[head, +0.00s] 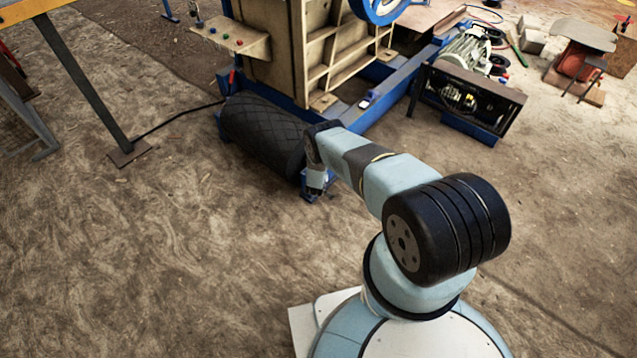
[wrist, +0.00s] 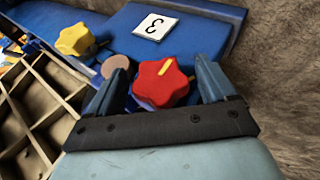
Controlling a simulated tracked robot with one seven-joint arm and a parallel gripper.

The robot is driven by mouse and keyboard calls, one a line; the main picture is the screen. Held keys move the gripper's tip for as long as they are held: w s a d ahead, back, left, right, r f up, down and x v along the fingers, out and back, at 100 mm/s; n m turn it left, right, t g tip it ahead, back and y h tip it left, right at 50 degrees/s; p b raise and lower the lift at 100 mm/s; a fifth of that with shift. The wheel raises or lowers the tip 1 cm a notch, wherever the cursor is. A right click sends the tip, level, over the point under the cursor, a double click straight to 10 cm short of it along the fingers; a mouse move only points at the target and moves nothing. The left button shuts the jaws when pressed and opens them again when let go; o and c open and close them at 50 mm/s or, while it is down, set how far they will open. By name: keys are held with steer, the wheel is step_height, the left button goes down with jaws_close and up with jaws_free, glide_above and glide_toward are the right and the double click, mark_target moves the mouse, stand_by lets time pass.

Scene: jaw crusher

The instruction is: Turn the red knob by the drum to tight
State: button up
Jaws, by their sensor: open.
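The red knob (wrist: 158,84) shows in the wrist view, a lobed knob with a yellow line on its top, on a blue bracket. My gripper (wrist: 168,82) is open, with one finger on each side of the red knob. I cannot tell whether the fingers touch it. In the head view my gripper (head: 312,192) is low at the right end of the black drum (head: 262,132), and the red knob is hidden there.
A yellow knob (wrist: 74,39) and a white card marked 3 (wrist: 155,26) sit on the blue frame near the red knob. The wooden-ribbed crusher body (head: 275,50) stands behind the drum. Open dirt floor lies in front and left.

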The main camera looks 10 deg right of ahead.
steer(key=shift+c, duration=0.3)
steer(key=c, duration=0.9)
steer(key=shift+d+m+g+y, duration=0.15)
steer(key=shift+m+g+y, duration=0.35)
steer(key=shift+g+y, duration=1.2)
steer(key=shift+y, duration=0.7)
